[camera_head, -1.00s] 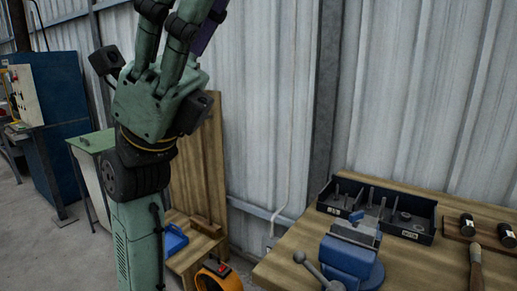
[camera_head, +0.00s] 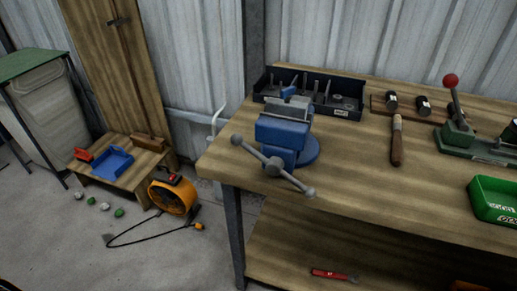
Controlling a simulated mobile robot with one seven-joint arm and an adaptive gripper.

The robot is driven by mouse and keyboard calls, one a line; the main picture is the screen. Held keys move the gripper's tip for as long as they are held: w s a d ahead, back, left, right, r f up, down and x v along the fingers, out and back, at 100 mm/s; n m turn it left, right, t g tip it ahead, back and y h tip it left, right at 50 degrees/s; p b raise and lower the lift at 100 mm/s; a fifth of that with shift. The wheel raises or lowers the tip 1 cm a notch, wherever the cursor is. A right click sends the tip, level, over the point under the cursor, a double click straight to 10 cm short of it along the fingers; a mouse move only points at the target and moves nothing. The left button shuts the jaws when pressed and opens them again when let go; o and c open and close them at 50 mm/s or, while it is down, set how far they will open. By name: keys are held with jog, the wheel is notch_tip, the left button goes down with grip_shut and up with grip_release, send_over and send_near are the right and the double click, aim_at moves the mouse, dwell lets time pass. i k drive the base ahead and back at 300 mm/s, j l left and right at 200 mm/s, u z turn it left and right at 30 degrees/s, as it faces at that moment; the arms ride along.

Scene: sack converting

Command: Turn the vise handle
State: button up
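A blue bench vise (camera_head: 283,133) stands on the left front corner of a wooden workbench (camera_head: 352,164). Its grey handle (camera_head: 273,166) is a bar with a ball at each end, slanting from upper left to lower right across the vise's front. The handle's lower right end overhangs the bench's front edge. A small blue item sits at the top of the vise jaws. My gripper and arm are not in view now.
A black tray (camera_head: 341,111) with upright parts is behind the vise. A hammer-like wooden-handled tool (camera_head: 397,142), a green press with a red knob (camera_head: 451,81) and a green bin (camera_head: 494,201) lie to the right. An orange blower (camera_head: 172,196) and cable are on the floor, left.

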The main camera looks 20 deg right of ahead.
aim_at(275, 165)
jog(key=k+j, duration=0.1)
jog(key=j, duration=0.25)
jog(key=k+j, duration=0.15)
jog(key=j, duration=0.2)
jog(key=k+j, duration=0.1)
jog(key=j, duration=0.3)
jog(key=k+j+z, duration=0.1)
jog(key=j, duration=0.25)
